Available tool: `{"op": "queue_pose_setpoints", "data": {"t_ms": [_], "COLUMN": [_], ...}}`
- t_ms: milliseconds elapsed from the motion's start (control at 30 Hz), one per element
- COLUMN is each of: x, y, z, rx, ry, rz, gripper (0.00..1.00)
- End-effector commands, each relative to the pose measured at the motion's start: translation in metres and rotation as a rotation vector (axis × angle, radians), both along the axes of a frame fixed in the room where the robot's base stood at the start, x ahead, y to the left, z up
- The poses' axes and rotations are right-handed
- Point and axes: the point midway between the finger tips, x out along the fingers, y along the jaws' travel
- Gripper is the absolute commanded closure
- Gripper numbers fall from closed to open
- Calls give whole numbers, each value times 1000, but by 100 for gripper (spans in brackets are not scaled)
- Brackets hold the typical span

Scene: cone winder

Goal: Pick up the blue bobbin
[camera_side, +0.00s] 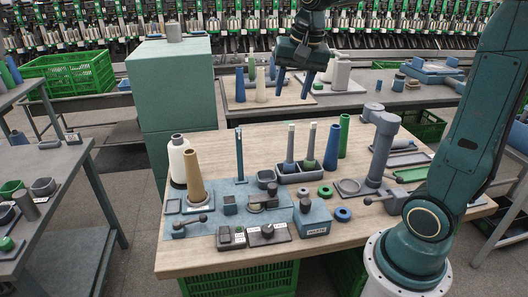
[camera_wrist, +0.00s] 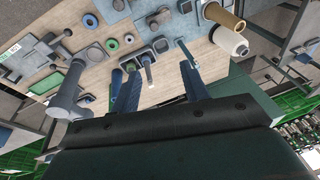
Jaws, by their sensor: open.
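In the side view a blue cone-shaped bobbin (camera_side: 331,148) stands upright on the wooden table, just right of a dark tray (camera_side: 287,178). The tray holds two slim upright bobbins with pale tops; the left one (camera_side: 289,163) has a blue lower part, the right one (camera_side: 309,160) a greenish lower part. I cannot tell which blue one the task names. My gripper (camera_side: 293,91) hangs above and behind the tray, apart from everything, its blue fingers spread and empty. In the wrist view the open fingers (camera_wrist: 157,88) flank the pale-topped bobbin (camera_wrist: 147,65).
A tall green tube (camera_side: 344,135) stands right of the blue cone. A tan cone (camera_side: 194,177) and a white cone (camera_side: 178,160) stand at the left. A thin blue post (camera_side: 239,155) rises left of the tray.

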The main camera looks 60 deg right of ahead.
Motion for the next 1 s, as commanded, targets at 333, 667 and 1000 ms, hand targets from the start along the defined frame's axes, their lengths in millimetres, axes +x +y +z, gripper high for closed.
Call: {"op": "queue_pose_setpoints", "data": {"t_ms": [333, 667, 1000], "x": [57, 93, 105], "y": [-71, -146, -201], "z": [-30, -78, -123], "rx": [83, 150, 188], "ry": [74, 138, 182], "rz": [-372, -729, -990], "gripper": [55, 55, 55]}}
